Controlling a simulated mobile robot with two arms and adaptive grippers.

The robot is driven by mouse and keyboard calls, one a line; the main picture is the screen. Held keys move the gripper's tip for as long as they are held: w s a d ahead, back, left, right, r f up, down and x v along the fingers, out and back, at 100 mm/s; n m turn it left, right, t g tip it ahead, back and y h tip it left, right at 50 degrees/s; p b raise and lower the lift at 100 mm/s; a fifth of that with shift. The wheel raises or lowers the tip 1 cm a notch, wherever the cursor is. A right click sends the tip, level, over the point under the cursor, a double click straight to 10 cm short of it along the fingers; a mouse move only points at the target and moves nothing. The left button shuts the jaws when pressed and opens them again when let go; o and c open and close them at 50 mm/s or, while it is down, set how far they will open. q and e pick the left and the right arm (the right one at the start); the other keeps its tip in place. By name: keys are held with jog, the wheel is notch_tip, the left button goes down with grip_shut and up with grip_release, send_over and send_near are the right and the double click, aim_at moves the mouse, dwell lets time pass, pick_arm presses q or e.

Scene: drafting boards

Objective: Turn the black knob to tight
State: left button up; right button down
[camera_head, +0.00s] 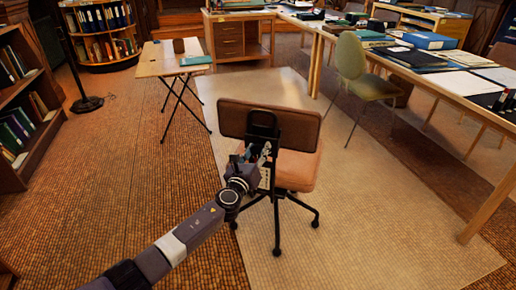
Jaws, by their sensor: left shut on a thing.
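An office chair with a brown backrest (234,119) and a pinkish seat (300,176) stands in the middle, its back toward me. A black bracket (263,119) runs up the rear of the backrest. My left gripper (257,156) reaches in from lower left and is at this bracket, below the backrest's lower edge. It is shut on the black knob there. The fingers hide the knob, so its turn angle and any marking cannot be read. My right gripper is out of view.
A small folding table (158,66) stands behind left, and a long desk (455,92) with papers and folders runs along the right. A green chair (352,72) stands by it. Bookshelves (45,130) line the left. The floor around the office chair is clear.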

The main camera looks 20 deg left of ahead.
pick_arm(q)
jog(key=shift+m, duration=0.5)
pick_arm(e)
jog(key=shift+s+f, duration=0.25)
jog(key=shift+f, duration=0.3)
pick_arm(q)
jog(key=o, duration=1.2)
jog(key=shift+s, duration=0.1)
jog(key=shift+s, duration=0.25)
jog(key=s, duration=1.1)
jog(key=shift+s+a, duration=0.15)
jog(key=shift+s, duration=0.05)
